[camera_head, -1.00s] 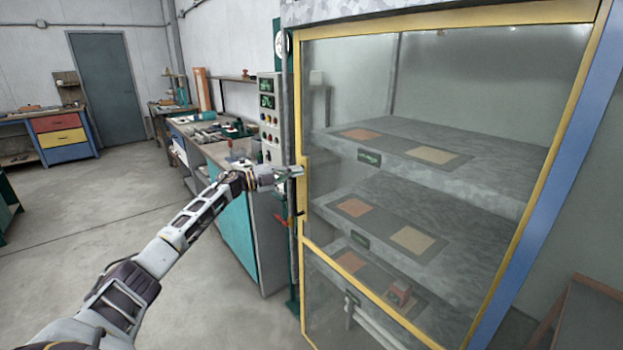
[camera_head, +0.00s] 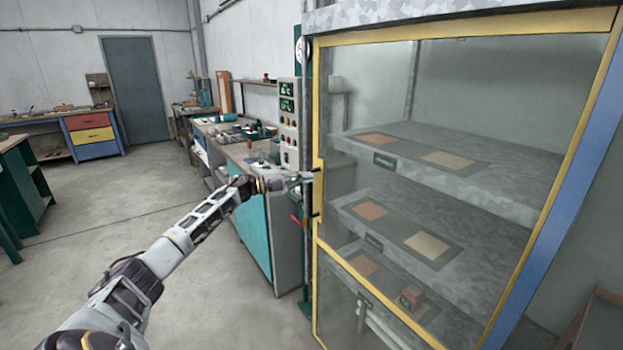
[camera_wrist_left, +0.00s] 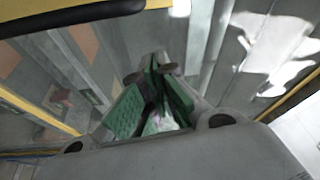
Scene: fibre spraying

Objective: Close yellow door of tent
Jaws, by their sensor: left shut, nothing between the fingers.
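The yellow-framed tent door (camera_head: 317,120) has clear panes and spans the tent front in the head view. I cannot tell whether it is fully shut. A dark handle sits on its left upright at mid height. My left gripper (camera_head: 304,177) is shut and empty at that upright, just left of the handle; whether it touches is unclear. In the left wrist view, the green-padded fingers (camera_wrist_left: 155,100) are close together, and a yellow bar (camera_wrist_left: 50,17) with a dark handle (camera_wrist_left: 90,12) crosses the upper left. My right gripper is not in view.
Grey shelves (camera_head: 450,150) with orange and beige squares stand behind the panes. A blue post (camera_head: 560,190) borders the door's right side. A control panel (camera_head: 289,125) and teal workbench (camera_head: 253,230) stand left of the tent. The floor (camera_head: 110,230) at left is clear.

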